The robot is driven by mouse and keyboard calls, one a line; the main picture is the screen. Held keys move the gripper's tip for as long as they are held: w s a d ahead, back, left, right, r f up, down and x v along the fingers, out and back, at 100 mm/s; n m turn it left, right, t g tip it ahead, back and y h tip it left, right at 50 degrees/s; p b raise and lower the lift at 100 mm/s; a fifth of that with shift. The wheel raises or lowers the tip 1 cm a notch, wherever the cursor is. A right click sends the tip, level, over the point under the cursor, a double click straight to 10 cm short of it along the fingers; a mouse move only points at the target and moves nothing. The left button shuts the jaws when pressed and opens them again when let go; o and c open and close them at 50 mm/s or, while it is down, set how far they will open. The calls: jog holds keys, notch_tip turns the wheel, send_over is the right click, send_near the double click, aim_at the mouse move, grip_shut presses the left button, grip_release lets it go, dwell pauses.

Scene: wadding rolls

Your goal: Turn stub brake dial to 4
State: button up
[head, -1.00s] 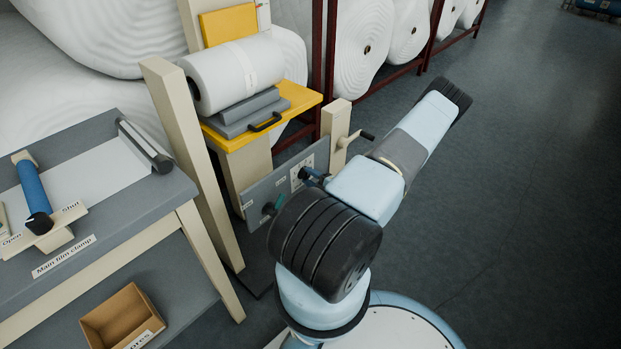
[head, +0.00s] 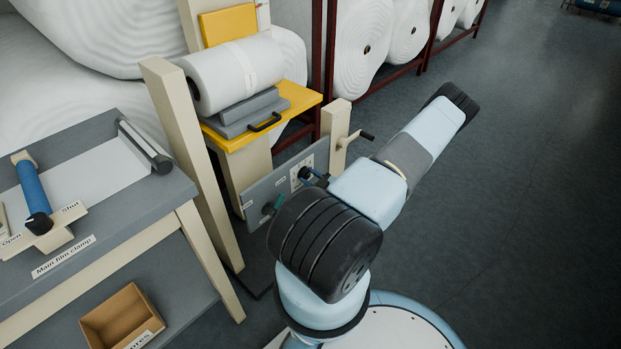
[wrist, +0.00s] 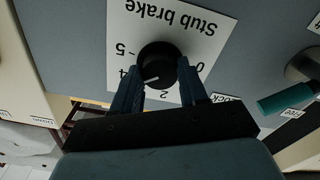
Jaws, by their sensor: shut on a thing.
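The stub brake dial (wrist: 158,64) is a round black knob on a white plate (wrist: 190,40), which reads upside down in the wrist view. Its white mark is low on the knob's face, on the side between the 2 and the 4. My gripper (wrist: 158,85) is shut on the dial, with one blue finger on each side. The left finger partly covers the scale near the 4, and the 3 is not visible. In the head view the plate (head: 295,172) shows on the grey panel (head: 262,191), and my arm hides most of the gripper.
A teal handle (wrist: 287,98) with lock and free labels sits beside the dial. A crank (head: 360,136) on a cream post stands right of the panel. A yellow shelf (head: 300,100) with a white roll (head: 230,75) is above. Open floor lies right.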

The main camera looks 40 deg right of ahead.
jog(key=shift+s+f+m, duration=0.1)
jog(key=shift+m, duration=0.4)
jog(key=o, duration=1.1)
jog(key=shift+c, duration=0.2)
jog(key=s+d, duration=0.1)
jog(key=s, duration=1.2)
jog(key=shift+s, duration=0.3)
